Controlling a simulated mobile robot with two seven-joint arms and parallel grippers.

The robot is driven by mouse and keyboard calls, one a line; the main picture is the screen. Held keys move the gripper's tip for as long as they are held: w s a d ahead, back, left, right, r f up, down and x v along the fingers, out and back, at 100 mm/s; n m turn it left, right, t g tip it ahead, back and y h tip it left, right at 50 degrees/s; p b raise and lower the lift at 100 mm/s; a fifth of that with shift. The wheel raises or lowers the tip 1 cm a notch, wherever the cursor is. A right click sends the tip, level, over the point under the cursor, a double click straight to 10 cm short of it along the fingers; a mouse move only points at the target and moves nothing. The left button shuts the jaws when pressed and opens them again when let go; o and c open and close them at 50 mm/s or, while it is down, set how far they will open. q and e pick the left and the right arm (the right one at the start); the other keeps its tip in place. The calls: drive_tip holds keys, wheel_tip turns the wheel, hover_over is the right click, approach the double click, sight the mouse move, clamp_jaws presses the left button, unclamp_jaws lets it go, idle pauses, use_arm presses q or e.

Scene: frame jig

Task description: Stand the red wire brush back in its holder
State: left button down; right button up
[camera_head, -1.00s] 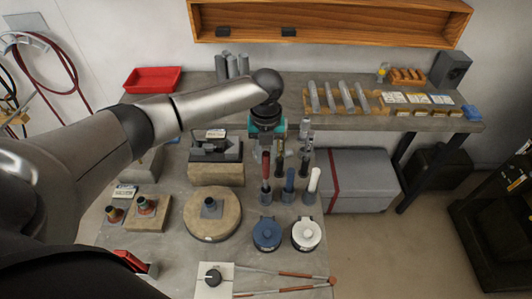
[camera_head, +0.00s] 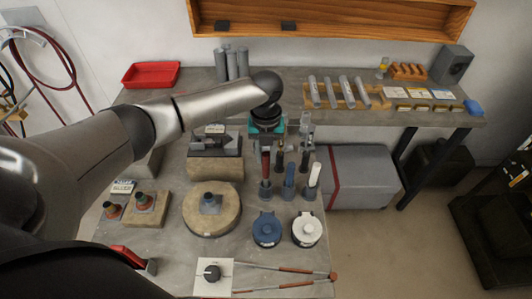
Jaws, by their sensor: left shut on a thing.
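The red wire brush (camera_head: 265,165) is upright, its red handle in my left gripper (camera_head: 266,148). The gripper is shut on the handle's upper part, directly above a dark grey cup-shaped holder (camera_head: 265,190). The lower end of the brush meets the holder's mouth in the picture; how deep it sits inside I cannot tell. Beside it on the right, a blue-handled brush (camera_head: 289,177) and a white-handled brush (camera_head: 314,174) stand in similar cups. My right gripper does not show.
A blue lidded pot (camera_head: 267,229) and a white lidded pot (camera_head: 306,229) stand in front of the holders. A round block (camera_head: 226,220) is to the left. Dark upright tools (camera_head: 280,158) stand close behind. Red-handled tongs (camera_head: 297,285) lie at the front.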

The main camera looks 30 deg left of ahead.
sight(266, 163)
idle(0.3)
use_arm(q)
drive_tip(key=shift+f+b, duration=0.55)
drive_tip(key=shift+f, duration=0.5)
drive_tip(key=shift+f+b, duration=0.35)
drive_tip(key=shift+f, duration=0.25)
drive_tip(key=c, duration=0.6)
unclamp_jaws()
